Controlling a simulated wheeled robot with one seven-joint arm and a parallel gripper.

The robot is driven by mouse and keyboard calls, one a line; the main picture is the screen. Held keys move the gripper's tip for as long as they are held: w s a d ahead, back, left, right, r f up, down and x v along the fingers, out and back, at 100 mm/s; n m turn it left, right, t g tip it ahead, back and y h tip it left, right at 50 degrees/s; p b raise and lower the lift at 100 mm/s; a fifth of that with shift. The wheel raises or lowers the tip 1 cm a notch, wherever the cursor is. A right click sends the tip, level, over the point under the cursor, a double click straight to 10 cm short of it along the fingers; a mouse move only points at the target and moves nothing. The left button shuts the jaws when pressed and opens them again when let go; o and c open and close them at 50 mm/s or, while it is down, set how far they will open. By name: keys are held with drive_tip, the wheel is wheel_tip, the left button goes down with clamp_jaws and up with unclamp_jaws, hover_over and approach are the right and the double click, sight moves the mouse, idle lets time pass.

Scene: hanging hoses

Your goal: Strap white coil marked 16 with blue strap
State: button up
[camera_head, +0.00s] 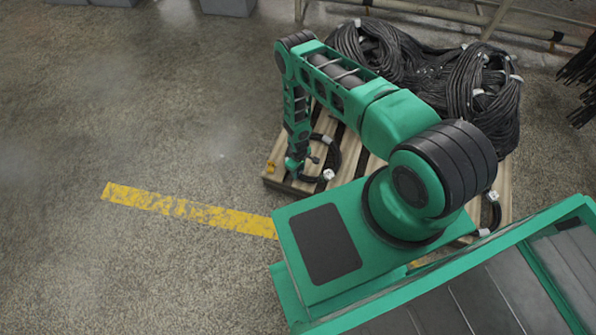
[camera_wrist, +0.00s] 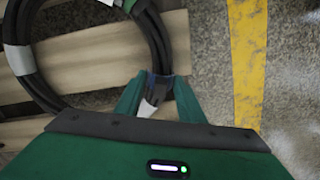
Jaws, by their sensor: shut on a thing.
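A black hose coil (camera_head: 333,150) lies on the wooden pallet, and it fills the upper left of the wrist view (camera_wrist: 163,45). The coil has a white band (camera_wrist: 19,60) at its left and a green piece at its top. I see no white coil and can read no number 16. My gripper (camera_head: 291,174) is low at the coil's left side. In the wrist view its two green fingers (camera_wrist: 155,85) are closed about the coil's edge, where a dark bluish strap-like patch (camera_wrist: 153,82) and a white tag (camera_wrist: 149,107) show. Whether the patch wraps around the coil cannot be told.
The pallet (camera_head: 278,158) stands on a grey concrete floor, clear to the left. Large black hose bundles (camera_head: 480,92) lie at its back under a metal rail. Another black coil (camera_head: 492,213) is at the right, partly hidden by my arm. A yellow floor line (camera_head: 190,208) runs at the left.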

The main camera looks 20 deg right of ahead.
drive_tip(key=shift+f, duration=0.45)
idle(0.4)
drive_tip(key=o, duration=1.1)
wheel_tip(320, 180, up, 11)
drive_tip(key=shift+f, duration=0.15)
